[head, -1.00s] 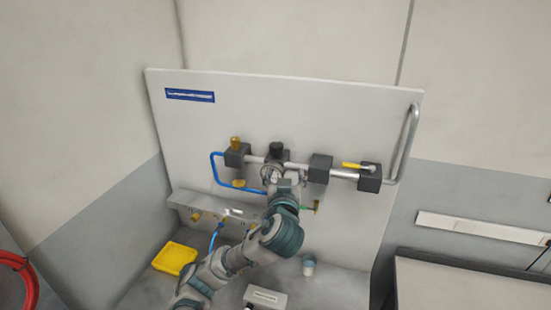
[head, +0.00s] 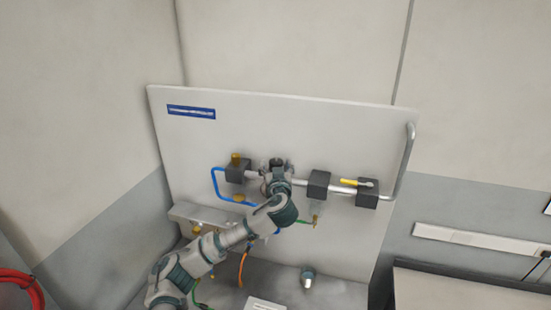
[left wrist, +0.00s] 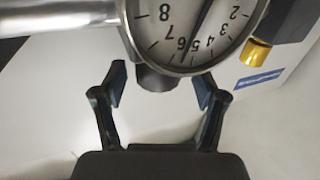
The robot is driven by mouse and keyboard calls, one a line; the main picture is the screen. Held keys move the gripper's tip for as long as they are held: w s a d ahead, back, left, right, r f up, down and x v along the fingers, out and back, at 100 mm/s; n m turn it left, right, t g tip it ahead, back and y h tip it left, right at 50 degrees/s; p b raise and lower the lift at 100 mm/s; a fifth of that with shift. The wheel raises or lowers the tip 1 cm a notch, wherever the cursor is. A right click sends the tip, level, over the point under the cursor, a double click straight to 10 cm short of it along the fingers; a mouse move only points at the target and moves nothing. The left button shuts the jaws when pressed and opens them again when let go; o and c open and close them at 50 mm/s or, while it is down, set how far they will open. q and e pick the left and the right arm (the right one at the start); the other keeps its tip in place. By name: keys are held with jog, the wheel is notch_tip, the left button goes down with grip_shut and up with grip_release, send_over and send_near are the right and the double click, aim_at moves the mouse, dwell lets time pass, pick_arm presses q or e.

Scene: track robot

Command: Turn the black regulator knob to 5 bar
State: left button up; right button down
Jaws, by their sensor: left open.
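The black regulator knob (left wrist: 154,79) shows in the left wrist view just below the round gauge (left wrist: 192,28), partly hidden behind it. The gauge appears upside down there, and its dark needle seems to lie between 5 and 6. My left gripper (left wrist: 160,80) is open, with one finger on each side of the knob and visible gaps at both sides. In the head view my left gripper (head: 278,172) is at the regulator on the panel's pipe and hides most of it. My right gripper is not in view.
The grey panel (head: 330,130) carries a pipe with dark blocks (head: 318,186), a yellow-handled valve (head: 352,182), a brass fitting (head: 235,159) and a blue tube (head: 214,185). A metal pipe (head: 405,160) bends along the right edge. A small cup (head: 308,279) stands below.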

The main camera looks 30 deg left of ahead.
pick_arm(q)
jog(key=shift+x, duration=0.85)
jog(key=c, duration=1.2)
jog(key=shift+o, duration=0.2)
jog(key=shift+d, duration=0.15)
jog(key=b, duration=0.3)
jog(key=n+g+y+b, duration=0.1)
jog(key=b, duration=0.2)
jog(key=shift+w+f+b, duration=0.15)
jog(key=shift+f+b, duration=0.15)
jog(key=shift+n+g+y, duration=0.5)
jog(key=shift+y, duration=0.2)
jog(key=shift+d+r+n+g+y, duration=0.15)
jog(key=shift+n+g+y, duration=0.25)
jog(key=shift+g, duration=0.1)
jog(key=shift+a+n+g+y, duration=0.25)
jog(key=shift+n+g+y, duration=0.05)
jog(key=shift+g, duration=0.1)
